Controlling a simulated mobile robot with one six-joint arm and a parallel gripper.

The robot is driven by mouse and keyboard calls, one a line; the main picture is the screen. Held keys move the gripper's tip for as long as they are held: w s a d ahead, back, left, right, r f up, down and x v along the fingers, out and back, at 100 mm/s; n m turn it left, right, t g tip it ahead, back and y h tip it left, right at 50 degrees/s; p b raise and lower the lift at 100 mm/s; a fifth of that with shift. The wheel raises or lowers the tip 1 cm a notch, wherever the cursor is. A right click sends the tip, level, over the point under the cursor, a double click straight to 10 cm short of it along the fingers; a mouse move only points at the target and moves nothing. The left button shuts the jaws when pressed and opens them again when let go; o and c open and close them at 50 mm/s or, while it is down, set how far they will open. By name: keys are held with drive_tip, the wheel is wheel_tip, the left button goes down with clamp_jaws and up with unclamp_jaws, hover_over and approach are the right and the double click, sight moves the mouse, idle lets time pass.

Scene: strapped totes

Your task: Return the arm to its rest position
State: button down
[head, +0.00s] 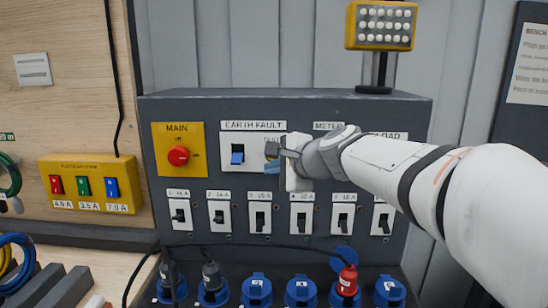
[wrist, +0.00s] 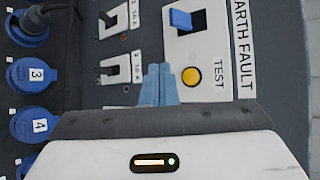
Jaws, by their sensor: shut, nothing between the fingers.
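My arm (head: 420,180) reaches in from the right in the head view, in front of the dark grey panel (head: 350,106). My gripper (head: 272,158) is close to the panel, over the right side of the EARTH FAULT unit. It hides part of that unit and of the METER area. In the wrist view my gripper's blue fingers (wrist: 158,72) are together, with nothing between them. The earth fault unit's blue toggle (wrist: 181,19) and yellow TEST button (wrist: 191,76) lie to the right of the fingertips. I cannot tell whether the fingers touch the panel.
A red MAIN knob (head: 178,156) on a yellow plate is at left. A row of breakers (head: 260,215) runs below my gripper. Blue sockets (head: 257,288), some with plugs and cables, line the bottom. A yellow lamp (head: 381,25) stands above the panel. The grey wall (head: 455,60) behind is clear.

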drive_tip(key=s+d+f+n+g+h, duration=0.3)
drive_tip(key=s+d+f+n, duration=0.4)
drive_tip(key=s+f, duration=0.5)
drive_tip(key=s+d+f+n+g+h, duration=0.4)
drive_tip(key=s+d+f+n+h, duration=0.1)
drive_tip(key=s+d+f, duration=0.6)
drive_tip(key=s+n, duration=0.1)
drive_tip(key=s, duration=0.1)
drive_tip(key=shift+s+f+n, duration=0.35)
drive_tip(key=shift+n, duration=0.05)
